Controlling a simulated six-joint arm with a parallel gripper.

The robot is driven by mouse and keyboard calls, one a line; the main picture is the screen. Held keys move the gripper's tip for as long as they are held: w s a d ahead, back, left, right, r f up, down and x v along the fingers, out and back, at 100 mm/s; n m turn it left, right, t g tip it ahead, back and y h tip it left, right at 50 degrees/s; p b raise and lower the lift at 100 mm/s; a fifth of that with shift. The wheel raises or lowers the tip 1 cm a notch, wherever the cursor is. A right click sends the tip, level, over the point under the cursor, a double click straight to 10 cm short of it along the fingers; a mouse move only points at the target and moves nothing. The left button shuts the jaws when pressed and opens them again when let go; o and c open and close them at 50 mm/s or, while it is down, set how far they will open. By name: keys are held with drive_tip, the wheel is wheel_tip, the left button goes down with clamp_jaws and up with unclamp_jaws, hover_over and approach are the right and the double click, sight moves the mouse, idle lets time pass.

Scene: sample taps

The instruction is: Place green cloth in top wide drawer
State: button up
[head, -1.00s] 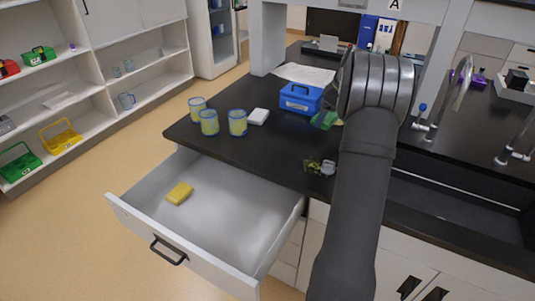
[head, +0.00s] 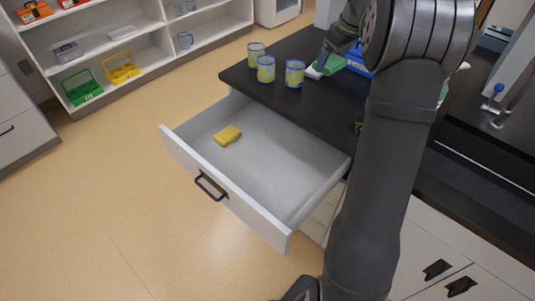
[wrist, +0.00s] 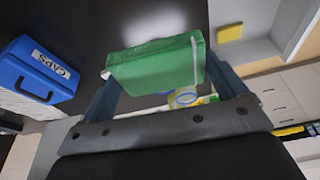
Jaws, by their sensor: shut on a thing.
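My gripper (wrist: 162,75) is shut on the green cloth (wrist: 155,60), a folded block between its two fingers. In the head view the green cloth (head: 334,64) is over the black counter, just right of the cups, partly hidden by my gripper. The top wide drawer (head: 290,178) is pulled out below the counter's left end, left of my arm. A yellow sponge (head: 227,135) lies in its far left part, and most of the drawer floor is bare. The sponge (wrist: 230,32) and a drawer corner show at the upper right of the wrist view.
Three yellow cups with blue rims (head: 266,69) stand near the counter's left edge. A blue box marked CAPS (wrist: 38,72) is beside the cloth in the wrist view. Open floor is left of the drawer.

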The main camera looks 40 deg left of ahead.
drive_tip(key=s+a, duration=0.8)
drive_tip(key=s, duration=0.3)
drive_tip(key=n, duration=0.1)
hover_over(251, 155)
drive_tip(key=d, duration=0.1)
wheel_tip(251, 155, down, 33)
drive_tip(key=shift+d+f, duration=0.1)
drive_tip(key=shift+d, duration=0.05)
drive_tip(key=o, duration=0.6)
drive_tip(key=shift+f, duration=0.15)
drive_tip(key=shift+c, duration=0.2)
drive_tip(key=shift+o, duration=0.7)
drive_tip(key=shift+r, duration=0.45)
drive_tip(key=v, duration=1.1)
drive_tip(key=shift+d+r, duration=0.2)
